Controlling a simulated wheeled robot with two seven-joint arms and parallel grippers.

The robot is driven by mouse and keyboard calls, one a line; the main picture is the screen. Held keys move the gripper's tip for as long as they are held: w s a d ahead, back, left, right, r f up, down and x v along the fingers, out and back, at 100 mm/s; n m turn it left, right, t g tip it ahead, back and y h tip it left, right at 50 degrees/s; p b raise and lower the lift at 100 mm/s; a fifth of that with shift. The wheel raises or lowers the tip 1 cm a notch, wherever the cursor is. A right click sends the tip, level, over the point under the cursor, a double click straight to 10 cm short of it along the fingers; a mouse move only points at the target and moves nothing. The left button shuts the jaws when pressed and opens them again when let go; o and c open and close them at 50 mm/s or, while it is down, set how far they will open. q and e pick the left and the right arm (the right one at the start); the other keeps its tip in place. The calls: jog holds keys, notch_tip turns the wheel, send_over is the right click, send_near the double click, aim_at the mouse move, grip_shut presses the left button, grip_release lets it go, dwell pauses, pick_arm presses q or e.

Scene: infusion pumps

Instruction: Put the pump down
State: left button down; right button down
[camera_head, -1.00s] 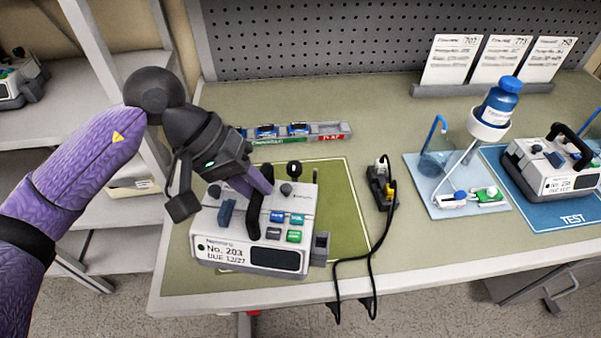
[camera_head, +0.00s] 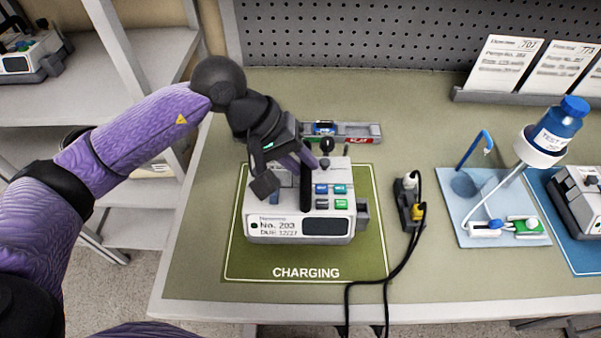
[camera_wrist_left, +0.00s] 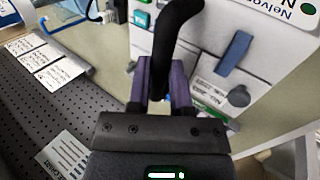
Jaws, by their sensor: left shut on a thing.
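The pump (camera_head: 300,228) is a white and grey box labelled No. 203, with a dark screen, coloured buttons and a black handle. In the head view it is upright over the green CHARGING mat (camera_head: 305,272); whether its base touches the mat I cannot tell. My left gripper (camera_head: 296,168) is at the pump's top, shut on the handle. In the left wrist view the black handle (camera_wrist_left: 176,32) runs between the two purple fingers (camera_wrist_left: 157,82), with the pump's face (camera_wrist_left: 215,45) beyond. My right gripper is not in view.
A power strip (camera_head: 409,203) with black cables lies right of the mat. Further right are a light-blue tray (camera_head: 478,238) with a bottle stand and another pump (camera_head: 580,198) on a blue mat. The bench's front edge is close to the mat.

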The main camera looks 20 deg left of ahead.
pick_arm(q)
jog(key=shift+f, duration=1.45)
jog(key=shift+f+b, duration=0.1)
jog(key=shift+b, duration=0.2)
jog(key=c, duration=0.5)
grip_release()
jog(key=shift+c, duration=0.2)
jog(key=v, duration=1.2)
jog(key=shift+p, duration=0.4)
jog(key=shift+s, duration=0.1)
